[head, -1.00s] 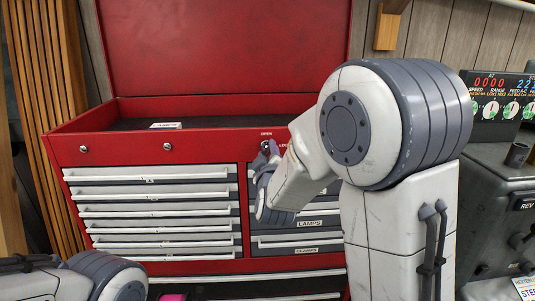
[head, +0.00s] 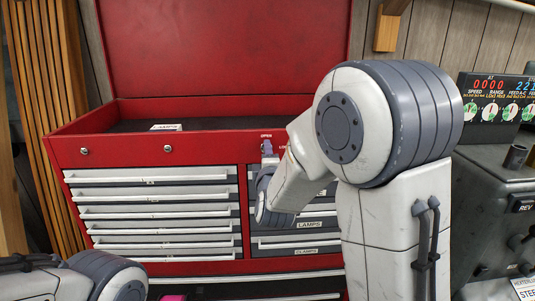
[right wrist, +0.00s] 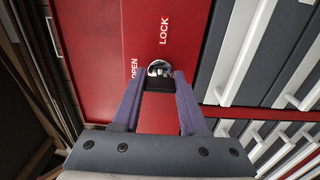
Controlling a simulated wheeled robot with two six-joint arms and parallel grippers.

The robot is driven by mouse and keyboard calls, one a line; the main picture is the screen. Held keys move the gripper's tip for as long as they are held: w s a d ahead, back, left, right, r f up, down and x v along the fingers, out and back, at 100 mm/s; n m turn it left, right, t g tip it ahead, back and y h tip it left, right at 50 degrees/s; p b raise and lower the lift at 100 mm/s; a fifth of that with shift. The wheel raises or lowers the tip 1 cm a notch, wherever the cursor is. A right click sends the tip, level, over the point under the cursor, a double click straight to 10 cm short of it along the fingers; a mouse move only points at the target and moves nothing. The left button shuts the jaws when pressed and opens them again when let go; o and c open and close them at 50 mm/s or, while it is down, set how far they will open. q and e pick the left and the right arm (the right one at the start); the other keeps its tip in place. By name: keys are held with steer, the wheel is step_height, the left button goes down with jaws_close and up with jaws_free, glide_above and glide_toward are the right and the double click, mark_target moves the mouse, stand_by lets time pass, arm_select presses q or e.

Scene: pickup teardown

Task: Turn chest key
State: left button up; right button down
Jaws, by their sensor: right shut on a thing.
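The red tool chest (head: 120,152) stands ahead with its lid up. Its keyed lock (right wrist: 160,67) is a round metal piece on the red front panel, between the printed words OPEN and LOCK in the right wrist view. My right gripper (right wrist: 158,82) is at the lock, its two purple fingers shut on the dark key (right wrist: 157,85), which meets the lock. In the head view my right gripper (head: 268,155) is partly covered by my own arm, and the key cannot be made out there. My left gripper is out of view.
Rows of closed drawers (head: 150,205) with light handles lie below the lock. The open top tray (head: 220,124) is dark inside with a white label. A grey machine with a numbered display (head: 495,95) stands at the right, and wooden slats (head: 50,110) at the left.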

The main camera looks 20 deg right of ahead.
steer(key=shift+f, duration=0.1)
stand_by(0.4)
steer(key=shift+c, duration=2.2)
jaws_free()
steer(key=b+v, duration=0.7)
steer(key=v, duration=0.3)
steer(key=shift+s, duration=0.2)
